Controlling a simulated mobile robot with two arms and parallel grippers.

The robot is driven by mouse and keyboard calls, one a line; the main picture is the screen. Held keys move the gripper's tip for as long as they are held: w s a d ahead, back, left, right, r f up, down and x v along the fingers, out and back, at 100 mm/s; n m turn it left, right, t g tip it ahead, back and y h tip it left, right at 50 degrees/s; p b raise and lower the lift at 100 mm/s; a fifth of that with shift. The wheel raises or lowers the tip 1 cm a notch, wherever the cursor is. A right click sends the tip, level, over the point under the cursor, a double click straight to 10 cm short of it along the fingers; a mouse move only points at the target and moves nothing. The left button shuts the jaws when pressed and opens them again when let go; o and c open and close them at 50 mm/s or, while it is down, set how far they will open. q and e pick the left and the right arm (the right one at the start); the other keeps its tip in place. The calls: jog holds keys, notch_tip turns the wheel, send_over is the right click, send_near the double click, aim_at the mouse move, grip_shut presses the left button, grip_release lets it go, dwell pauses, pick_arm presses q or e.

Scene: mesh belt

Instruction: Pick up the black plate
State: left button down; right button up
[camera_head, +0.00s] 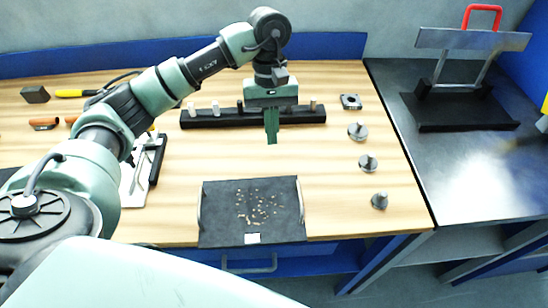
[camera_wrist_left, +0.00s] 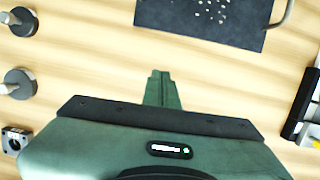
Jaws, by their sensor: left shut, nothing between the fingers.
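The black plate (camera_head: 220,220) lies flat near the front edge of the wooden table, with a handle at its left and right sides. Small pale bits are scattered over its middle, and a white patch sits at its front edge. In the left wrist view part of the plate (camera_wrist_left: 170,16) shows at the top, cut off by the frame. My left gripper (camera_head: 271,140) points down behind the plate, apart from it. Its fingers (camera_wrist_left: 161,90) are closed together and empty. My right gripper is not in view.
A dark rack (camera_head: 225,118) with small pegs stands behind the gripper. Several metal knobs (camera_head: 368,162) line the table's right side. A white-and-black item (camera_head: 140,175) lies left of the plate. A metal bench (camera_head: 470,170) holds a stand with a red handle (camera_head: 482,15).

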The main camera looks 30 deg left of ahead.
aim_at(276, 186)
pick_arm(q)
jog(key=p+x, duration=0.1)
jog(key=x, duration=0.2)
jog(key=shift+s+d+f, duration=0.15)
jog(key=shift+s+f, duration=0.1)
jog(key=shift+s+d+f+p, duration=0.15)
jog(key=shift+s+d+p, duration=0.3)
jog(key=shift+s, duration=0.15)
jog(key=shift+s+d+f+p, duration=0.15)
jog(key=shift+s+d+p, duration=0.3)
jog(key=shift+s, duration=0.15)
jog(key=shift+s+d, duration=0.25)
jog(key=shift+s, duration=0.2)
jog(key=shift+f, duration=0.1)
jog(key=shift+s+d+f+b, duration=0.15)
jog(key=shift+s+f+b, duration=0.05)
jog(key=shift+b, duration=0.1)
jog(key=s+b, duration=0.1)
jog(key=s+d+b, duration=0.1)
jog(key=shift+s+d+f+b, duration=0.1)
jog(key=shift+s+d+b, duration=0.15)
jog(key=shift+d+b, duration=0.15)
jog(key=shift+s+d, duration=0.15)
jog(key=shift+s, duration=0.2)
jog(key=shift+r, duration=0.2)
